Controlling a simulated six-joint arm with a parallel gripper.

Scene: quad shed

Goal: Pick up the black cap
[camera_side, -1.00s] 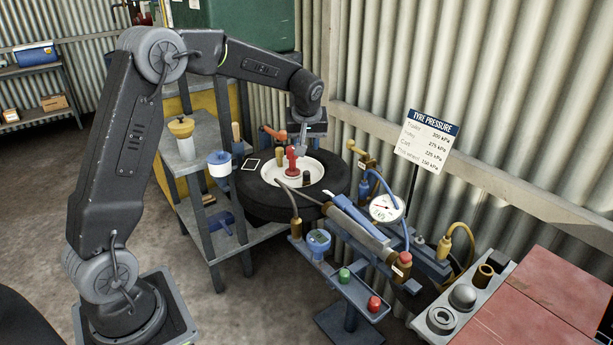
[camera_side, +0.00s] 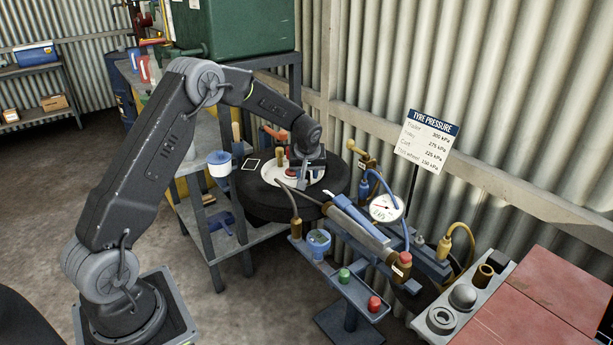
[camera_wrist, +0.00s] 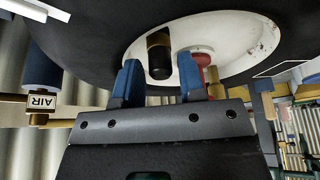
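The black cap (camera_wrist: 160,66) shows in the wrist view, with a brass-coloured part at its other end, against the white wheel centre (camera_wrist: 225,55). My gripper (camera_wrist: 160,78) is open, with one blue finger to each side of the cap in the picture. The fingertips seem just short of the cap or beside it; I cannot tell if they touch. In the side view my gripper (camera_side: 303,182) is low over the wheel and hides the cap. A red part (camera_wrist: 202,60) stands just right of the right finger.
The black tyre (camera_side: 262,203) lies flat around the white centre. A hose with a brass end (camera_side: 295,228) runs close by. A pressure gauge (camera_side: 384,208) and a narrow tray (camera_side: 335,283) with green and red knobs stand to the right.

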